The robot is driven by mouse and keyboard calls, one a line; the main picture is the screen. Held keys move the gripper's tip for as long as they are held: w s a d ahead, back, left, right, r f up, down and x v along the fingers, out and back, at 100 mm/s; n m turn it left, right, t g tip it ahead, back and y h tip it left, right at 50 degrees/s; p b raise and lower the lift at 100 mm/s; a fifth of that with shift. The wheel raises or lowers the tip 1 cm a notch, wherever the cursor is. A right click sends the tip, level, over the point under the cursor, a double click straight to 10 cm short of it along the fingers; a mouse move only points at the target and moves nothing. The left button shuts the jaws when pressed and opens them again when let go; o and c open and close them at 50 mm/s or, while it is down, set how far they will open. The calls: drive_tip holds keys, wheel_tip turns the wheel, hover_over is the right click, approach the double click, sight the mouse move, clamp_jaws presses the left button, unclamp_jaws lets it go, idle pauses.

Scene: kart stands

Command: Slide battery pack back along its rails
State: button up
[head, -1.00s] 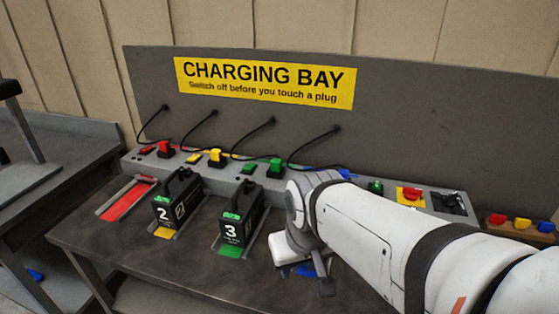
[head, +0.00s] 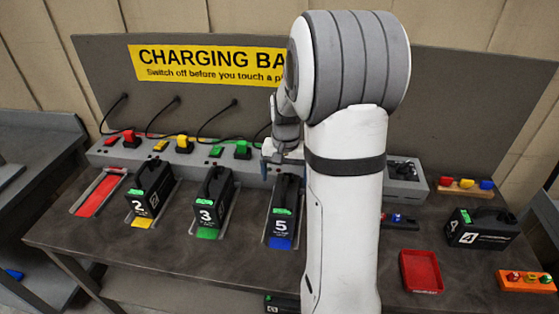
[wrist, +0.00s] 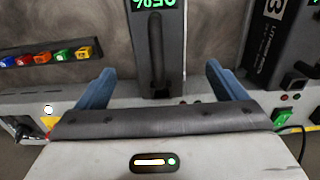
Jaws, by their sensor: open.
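Battery pack 5 (head: 283,215), black with a green display and a carry handle, stands upright on rails over a blue strip (head: 280,243). In the wrist view pack 5 (wrist: 174,50) appears upside down at top centre, its handle between my fingers. My gripper (head: 282,157) is open at the rear end of pack 5, by the grey socket strip. My arm hides the area right of pack 5.
Pack 3 (head: 210,202) and pack 2 (head: 150,190) stand in bays to the left, beside an empty red bay (head: 98,193). Plugs and cables line the socket strip (head: 110,155).

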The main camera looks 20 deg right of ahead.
sight(283, 206)
drive_tip(key=shift+w+d+f, duration=0.15)
drive_tip(key=shift+d+f, duration=0.1)
drive_tip(key=shift+f, duration=0.4)
wheel_tip(283, 206, down, 7)
drive_tip(key=shift+r+p, duration=0.1)
drive_tip(key=shift+p, duration=0.45)
clamp_jaws()
idle(0.3)
drive_tip(key=shift+s+a+b, duration=0.2)
drive_tip(key=shift+s+a, duration=0.45)
drive_tip(key=shift+s, duration=0.3)
drive_tip(key=shift+s+a+b, duration=0.2)
drive_tip(key=shift+s+a, duration=0.45)
drive_tip(key=shift+s, duration=0.3)
